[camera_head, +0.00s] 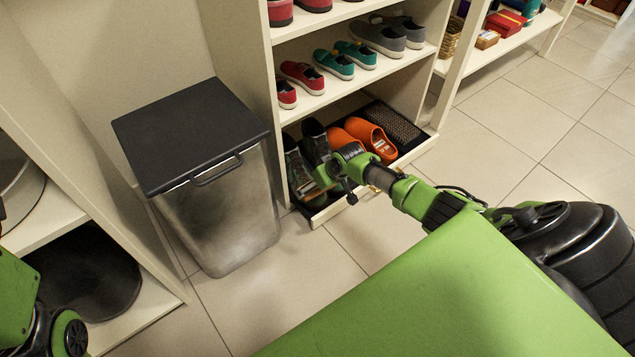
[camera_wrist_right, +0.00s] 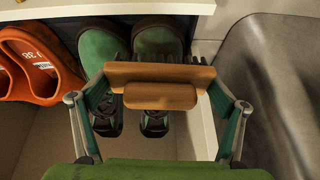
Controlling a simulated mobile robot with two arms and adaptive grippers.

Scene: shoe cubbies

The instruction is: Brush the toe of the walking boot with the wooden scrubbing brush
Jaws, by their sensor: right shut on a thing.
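The pair of dark green walking boots (camera_head: 298,171) stands on the bottom shelf of the cubby, partly hidden by my right arm in the head view. In the right wrist view the rounded green toes of the left boot (camera_wrist_right: 99,44) and right boot (camera_wrist_right: 158,40) show at the top, with dark laces below. My right gripper (camera_wrist_right: 155,87) is shut on the wooden scrubbing brush (camera_wrist_right: 160,76), holding it crosswise over the boots. Dark bristles show along its far edge. I cannot tell whether they touch a boot. My left gripper is out of view.
A metal bin with a black lid (camera_head: 190,135) stands close to the cubby's left side. Shelves with sneakers (camera_head: 335,65) lie above. The tiled floor in front is open.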

